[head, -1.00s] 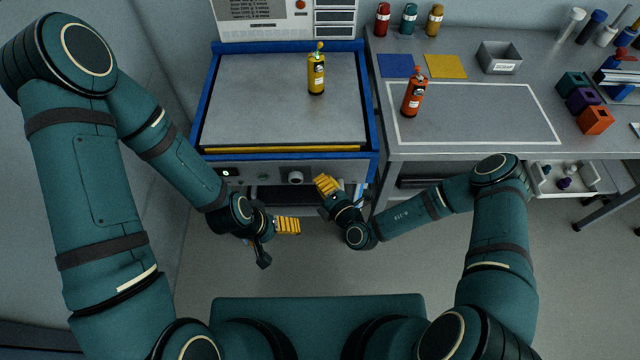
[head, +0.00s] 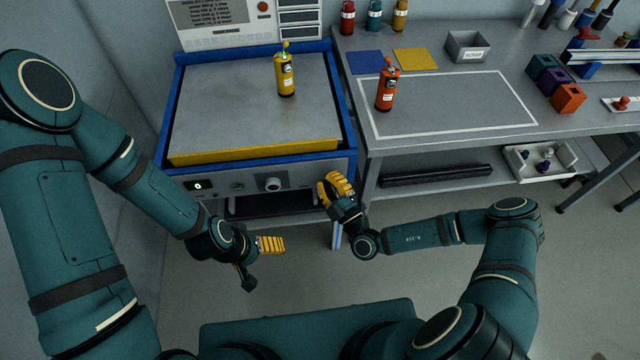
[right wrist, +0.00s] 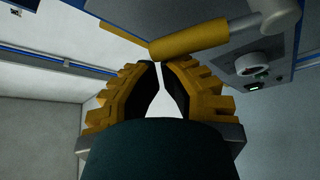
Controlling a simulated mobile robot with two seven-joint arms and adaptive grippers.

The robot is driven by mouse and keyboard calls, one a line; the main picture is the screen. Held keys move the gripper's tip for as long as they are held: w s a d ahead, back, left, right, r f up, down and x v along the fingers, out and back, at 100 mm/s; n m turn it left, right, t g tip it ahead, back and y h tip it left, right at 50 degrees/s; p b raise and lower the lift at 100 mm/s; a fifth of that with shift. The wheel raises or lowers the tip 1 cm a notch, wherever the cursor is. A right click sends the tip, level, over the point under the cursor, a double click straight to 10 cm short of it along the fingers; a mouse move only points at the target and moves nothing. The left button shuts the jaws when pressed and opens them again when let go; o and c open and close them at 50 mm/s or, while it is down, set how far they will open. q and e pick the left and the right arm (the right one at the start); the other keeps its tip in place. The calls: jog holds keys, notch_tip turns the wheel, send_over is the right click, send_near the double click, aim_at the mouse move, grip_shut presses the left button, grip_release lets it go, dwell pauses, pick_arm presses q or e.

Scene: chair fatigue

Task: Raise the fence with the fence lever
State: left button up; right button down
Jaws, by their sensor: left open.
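The yellow fence (head: 255,151) stands up as a broad band along the front edge of the grey machine table (head: 225,110). The right wrist view shows the fence lever, a yellow grip (right wrist: 190,38) on a grey pivot, just beyond my right gripper (right wrist: 161,66). Its fingertips are close together with a narrow gap, and the grip's near end is at the tips; whether they touch is unclear. In the head view my right gripper (head: 332,180) is at the machine's right front corner and hides the lever. My left gripper (head: 272,245) is open and empty, below the front panel.
A yellow bottle (head: 286,76) stands on the machine table. An orange bottle (head: 386,90) stands on the workbench (head: 450,115) to the right, with a grey bin (head: 467,46) and coloured blocks (head: 568,97). A dial (head: 272,184) is on the front panel. Floor in front is clear.

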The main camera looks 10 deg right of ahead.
pick_arm(q)
jog(key=shift+w+f, duration=0.1)
jog(key=shift+f, duration=0.3)
pick_arm(e)
jog(key=shift+d+f+m, duration=0.25)
jog(key=shift+d+m, duration=0.35)
jog(key=shift+d, duration=0.2)
pick_arm(q)
jog(key=shift+b, duration=0.3)
